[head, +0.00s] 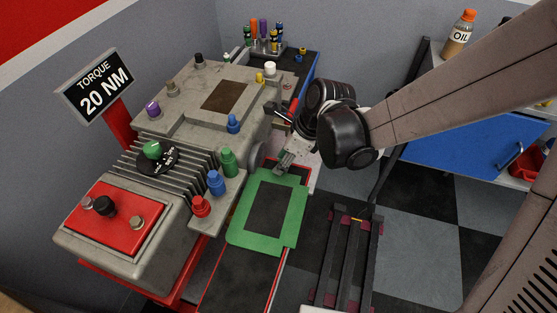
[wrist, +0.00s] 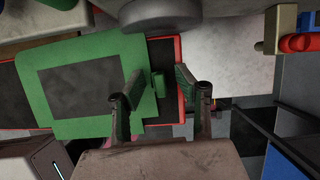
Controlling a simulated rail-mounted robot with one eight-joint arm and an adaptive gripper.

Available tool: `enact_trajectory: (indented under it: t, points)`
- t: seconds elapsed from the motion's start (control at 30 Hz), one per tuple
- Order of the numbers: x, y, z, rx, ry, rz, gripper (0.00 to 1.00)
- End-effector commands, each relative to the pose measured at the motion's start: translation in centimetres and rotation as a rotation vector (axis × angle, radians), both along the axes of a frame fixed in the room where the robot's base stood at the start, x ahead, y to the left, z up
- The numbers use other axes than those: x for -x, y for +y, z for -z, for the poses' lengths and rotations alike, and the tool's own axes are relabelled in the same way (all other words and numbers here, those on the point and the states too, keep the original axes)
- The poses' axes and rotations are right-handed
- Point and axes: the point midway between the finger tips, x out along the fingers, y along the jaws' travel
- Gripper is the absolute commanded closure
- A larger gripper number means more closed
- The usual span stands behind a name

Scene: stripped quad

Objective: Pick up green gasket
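The green gasket (head: 293,215) is a flat rectangular frame with a large opening and edge tabs. It lies on or just over a dark red-edged surface beside the engine block. It also shows in the wrist view (wrist: 85,50), on the left and reaching between the fingers. My gripper (head: 285,163) is at the gasket's far edge in the head view. In the wrist view my gripper (wrist: 157,85) is open, its two fingers apart with a small green tab between them. I cannot tell whether either finger touches the gasket.
The grey engine block (head: 180,100) stands left, with green, blue and red knobs (head: 201,206) along its near side. A torque sign (head: 95,85) stands behind it. A dark rack (head: 350,260) is at right. A blue cabinet (head: 465,145) and oil bottle (head: 458,35) are farther right.

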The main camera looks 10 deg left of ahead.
Motion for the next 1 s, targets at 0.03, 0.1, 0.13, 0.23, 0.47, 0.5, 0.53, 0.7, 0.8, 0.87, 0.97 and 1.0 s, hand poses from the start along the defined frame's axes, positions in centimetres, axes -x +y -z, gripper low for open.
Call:
enact_trajectory:
  t: [0.03, 0.1, 0.13, 0.23, 0.47, 0.5, 0.53, 0.7, 0.8, 0.87, 0.97, 1.0]
  points:
    - [0.0, 0.0, 0.0, 0.000, 0.000, 0.000, 0.68]
    - [0.0, 0.0, 0.0, 0.000, 0.000, 0.000, 0.75]
    - [0.0, 0.0, 0.0, 0.000, 0.000, 0.000, 0.79]
    - [0.0, 0.0, 0.0, 0.000, 0.000, 0.000, 0.92]
    - [0.0, 0.0, 0.0, 0.000, 0.000, 0.000, 1.00]
    - [0.0, 0.0, 0.0, 0.000, 0.000, 0.000, 1.00]
    - [0.0, 0.0, 0.0, 0.000, 0.000, 0.000, 1.00]
    - [0.0, -0.1, -0.1, 0.000, 0.000, 0.000, 1.00]
    - [0.1, -0.4, -0.4, 0.000, 0.000, 0.001, 1.00]
    - [0.1, -0.6, -0.7, 0.000, 0.000, 0.001, 1.00]
    - [0.1, -0.8, -1.6, 0.000, 0.000, 0.001, 1.00]
    - [0.1, -0.8, -2.1, 0.000, 0.000, 0.001, 1.00]
